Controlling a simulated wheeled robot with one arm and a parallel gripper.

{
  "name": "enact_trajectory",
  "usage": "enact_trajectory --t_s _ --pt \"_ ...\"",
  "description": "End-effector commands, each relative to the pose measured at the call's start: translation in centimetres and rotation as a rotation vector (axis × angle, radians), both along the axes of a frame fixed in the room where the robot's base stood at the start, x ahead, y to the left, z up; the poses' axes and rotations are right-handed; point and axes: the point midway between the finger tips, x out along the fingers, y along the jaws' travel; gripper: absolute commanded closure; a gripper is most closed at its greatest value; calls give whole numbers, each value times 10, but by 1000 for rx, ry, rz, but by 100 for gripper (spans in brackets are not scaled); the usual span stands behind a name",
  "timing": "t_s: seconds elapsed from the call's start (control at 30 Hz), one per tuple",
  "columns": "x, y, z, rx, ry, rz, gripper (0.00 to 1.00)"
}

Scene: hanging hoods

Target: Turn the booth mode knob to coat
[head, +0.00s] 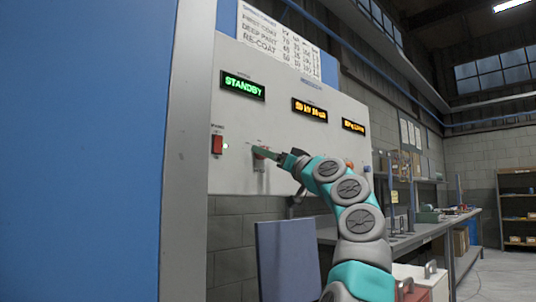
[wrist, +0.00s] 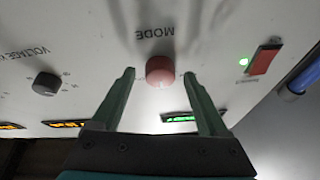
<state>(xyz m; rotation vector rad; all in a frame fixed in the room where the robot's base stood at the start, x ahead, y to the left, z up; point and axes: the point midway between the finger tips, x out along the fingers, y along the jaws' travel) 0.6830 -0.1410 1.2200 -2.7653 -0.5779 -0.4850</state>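The booth mode knob (wrist: 160,71) is a round red knob on the pale panel, with the word MODE beside it, upside down in the wrist view. My gripper (wrist: 159,76) is open, its two fingers on either side of the knob with a small gap showing at each side. I cannot tell how deep the fingertips reach along it. In the head view my gripper (head: 268,154) is at the panel and mostly hides the knob. The green display (head: 243,86) reads STANDBY.
A red switch (head: 217,145) with a lit green lamp is left of the knob. A black voltage knob (wrist: 47,83) is on the same panel. Two amber displays (head: 309,110) (head: 353,126) are to the right. A workbench (head: 425,230) stands at the right.

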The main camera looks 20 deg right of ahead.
Motion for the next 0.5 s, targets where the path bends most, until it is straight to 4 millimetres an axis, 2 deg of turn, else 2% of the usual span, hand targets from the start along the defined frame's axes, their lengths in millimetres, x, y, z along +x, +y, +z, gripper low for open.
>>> enact_trajectory --t_s 0.07,0.5 --pt "0 0 0 0 0 0 31" --pt "0 0 0 0 0 0 81"
